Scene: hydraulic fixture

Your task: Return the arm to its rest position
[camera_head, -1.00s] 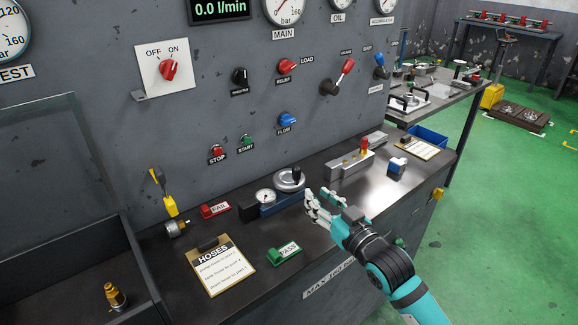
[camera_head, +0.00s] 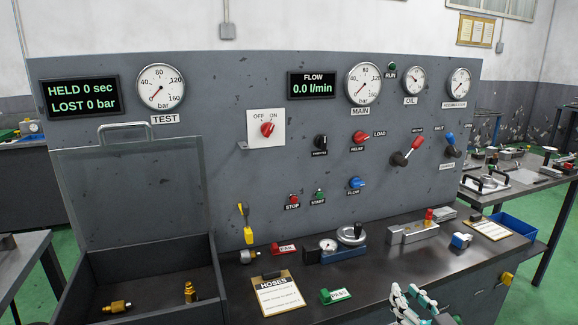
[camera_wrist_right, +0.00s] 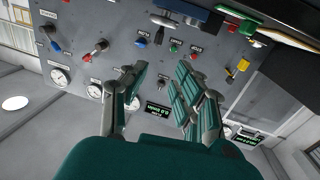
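My right gripper (camera_head: 415,302) shows at the bottom edge of the head view, teal and silver, in front of the bench's front edge. Most of its arm is outside the picture. In the right wrist view the fingers of my right gripper (camera_wrist_right: 160,70) stand apart with nothing between them. That view is turned over and faces the grey panel (camera_wrist_right: 125,62). My left gripper is not in view.
The bench top (camera_head: 365,268) holds a HOSES clipboard (camera_head: 278,294), a green PASS tag (camera_head: 335,295), a red FAIL tag (camera_head: 284,248) and a gauge block (camera_head: 335,252). An open bin (camera_head: 140,260) with brass fittings is at left.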

